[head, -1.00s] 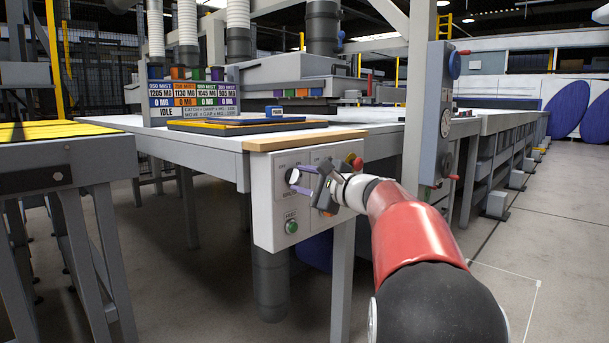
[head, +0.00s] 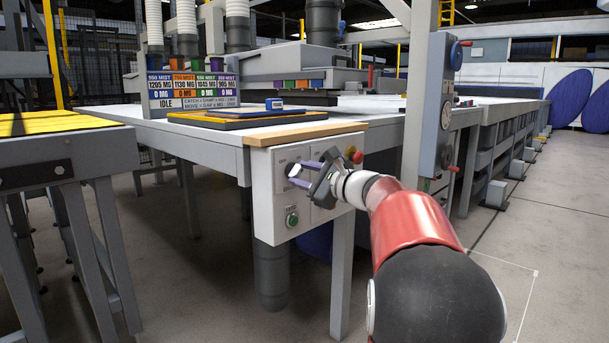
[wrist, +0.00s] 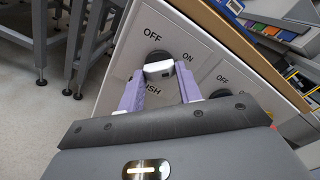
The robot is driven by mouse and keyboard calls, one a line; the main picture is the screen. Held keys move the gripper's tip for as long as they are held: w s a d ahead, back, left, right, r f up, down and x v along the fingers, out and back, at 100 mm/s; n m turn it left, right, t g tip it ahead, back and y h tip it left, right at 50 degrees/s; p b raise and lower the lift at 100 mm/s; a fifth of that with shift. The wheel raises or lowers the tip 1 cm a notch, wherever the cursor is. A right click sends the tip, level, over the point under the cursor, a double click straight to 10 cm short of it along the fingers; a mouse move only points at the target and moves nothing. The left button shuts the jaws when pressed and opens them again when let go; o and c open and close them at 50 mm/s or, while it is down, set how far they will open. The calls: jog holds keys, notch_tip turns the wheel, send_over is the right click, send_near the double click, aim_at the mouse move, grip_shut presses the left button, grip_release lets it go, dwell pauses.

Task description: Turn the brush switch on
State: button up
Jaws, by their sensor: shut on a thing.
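The brush switch is a knob with a light grip on a dark round base (wrist: 158,62), on a pale control panel (head: 262,205). The head view also shows my gripper (head: 297,174) at the panel's upper left. I cannot tell which mark the knob points to.
A second knob (wrist: 221,92) with its own OFF mark is beside the switch. A green button (head: 292,220) is below and a red button (head: 355,157) is at the panel's upper right. The wooden table edge (head: 290,133) runs just above the panel.

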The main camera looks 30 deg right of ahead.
jog(key=shift+f, duration=0.1)
jog(key=o, duration=1)
jog(key=shift+s+d, duration=0.1)
jog(key=v, duration=0.7)
jog(key=shift+s+d, duration=0.1)
jog(key=shift+s, duration=0.2)
